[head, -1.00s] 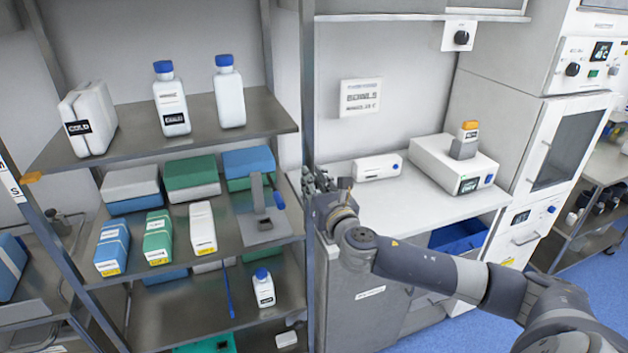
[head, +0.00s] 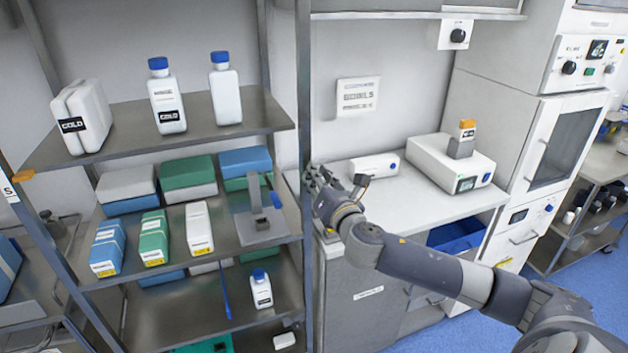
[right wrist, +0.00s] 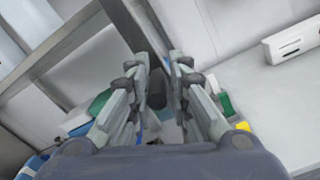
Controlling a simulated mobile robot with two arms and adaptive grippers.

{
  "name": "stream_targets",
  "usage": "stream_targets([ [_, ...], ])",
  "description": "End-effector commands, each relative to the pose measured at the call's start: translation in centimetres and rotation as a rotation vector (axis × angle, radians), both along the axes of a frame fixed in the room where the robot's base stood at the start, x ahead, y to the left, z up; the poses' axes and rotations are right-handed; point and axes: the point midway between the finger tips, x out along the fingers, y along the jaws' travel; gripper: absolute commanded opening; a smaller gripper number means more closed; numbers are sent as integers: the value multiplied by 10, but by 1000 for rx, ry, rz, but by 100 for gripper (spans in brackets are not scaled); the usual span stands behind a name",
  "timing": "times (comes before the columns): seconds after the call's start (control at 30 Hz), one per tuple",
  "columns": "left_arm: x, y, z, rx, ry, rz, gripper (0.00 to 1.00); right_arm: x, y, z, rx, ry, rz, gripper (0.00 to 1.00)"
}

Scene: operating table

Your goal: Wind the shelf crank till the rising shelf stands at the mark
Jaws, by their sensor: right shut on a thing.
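My right gripper (head: 318,184) is at the rack's right front post, at about the height of the middle shelf. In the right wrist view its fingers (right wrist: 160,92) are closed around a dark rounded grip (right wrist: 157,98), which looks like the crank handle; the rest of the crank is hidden. The upper shelf (head: 215,125) carries a white COLD pack (head: 83,117) and two white bottles with blue caps (head: 168,100) (head: 226,92). My left gripper is out of view.
The middle shelf (head: 222,225) holds several boxes and a grey stand (head: 258,220). A lower shelf (head: 190,300) holds a small bottle (head: 260,289). Right of the post, a white counter (head: 415,205) bears a small white box (head: 374,167) and a device (head: 437,162).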

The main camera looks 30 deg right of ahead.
Motion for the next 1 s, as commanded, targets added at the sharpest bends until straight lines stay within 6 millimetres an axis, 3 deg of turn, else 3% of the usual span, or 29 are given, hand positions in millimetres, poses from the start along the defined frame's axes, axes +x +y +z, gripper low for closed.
stream_targets([
  [0.6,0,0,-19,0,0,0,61,-6,-22,-13,576,-138,3,0],
  [1.0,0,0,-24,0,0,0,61,-7,-30,-22,857,-207,3,0],
])
